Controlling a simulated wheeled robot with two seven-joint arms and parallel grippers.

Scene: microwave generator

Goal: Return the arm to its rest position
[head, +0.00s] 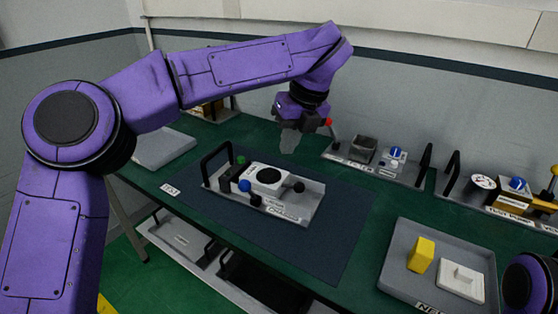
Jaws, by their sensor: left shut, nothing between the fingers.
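My left arm, purple, comes in from the left and arches over the table. Its gripper (289,140) points down above the back of the green table, behind the grey module tray. The gripper is shut with nothing in it. The grey module tray (310,208) sits on the dark blue mat and carries a white block with a black disc (269,177), a blue knob (244,185), a green knob and black handles. Of my right arm, only a dark and purple round part (528,284) shows at the lower right edge; its gripper is out of view.
A grey tray (392,262) at the front right holds a yellow block (421,255) and a white piece (461,281). More module trays (408,172) with handles line the back right. An empty grey tray (166,148) lies at the left. The dark blue mat (336,240) has bare room.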

